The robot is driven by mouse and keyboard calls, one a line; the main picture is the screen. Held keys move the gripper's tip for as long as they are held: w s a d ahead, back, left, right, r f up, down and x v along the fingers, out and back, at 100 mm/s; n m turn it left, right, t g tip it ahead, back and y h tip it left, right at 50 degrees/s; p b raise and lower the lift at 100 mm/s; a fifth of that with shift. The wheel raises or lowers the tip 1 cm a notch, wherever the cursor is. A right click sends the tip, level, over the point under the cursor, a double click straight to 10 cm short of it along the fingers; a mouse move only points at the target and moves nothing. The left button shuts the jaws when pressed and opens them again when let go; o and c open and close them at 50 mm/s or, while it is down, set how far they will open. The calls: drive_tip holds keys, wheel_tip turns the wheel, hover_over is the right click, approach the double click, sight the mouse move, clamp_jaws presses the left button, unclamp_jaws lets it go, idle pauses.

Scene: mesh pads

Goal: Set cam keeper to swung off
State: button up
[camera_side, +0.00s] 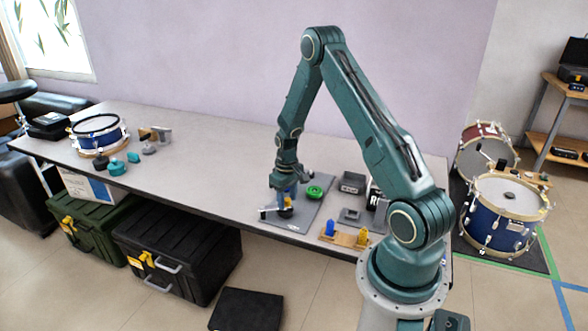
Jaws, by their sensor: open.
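My gripper (287,199) points down over the front left part of a grey mat (306,211) on the table. It is open, close above or around a small dark part with a yellow-orange area (285,212). A pale lever-like piece (267,210) sticks out to the left of that part, near the mat's edge. I cannot tell for certain which piece is the cam keeper, or how it is turned. My fingers hide part of the area, and contact cannot be made out.
A green ring (314,192) lies right of my gripper. A blue drum (98,133) stands far left. The table's middle left is clear.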

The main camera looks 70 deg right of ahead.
clamp_jaws()
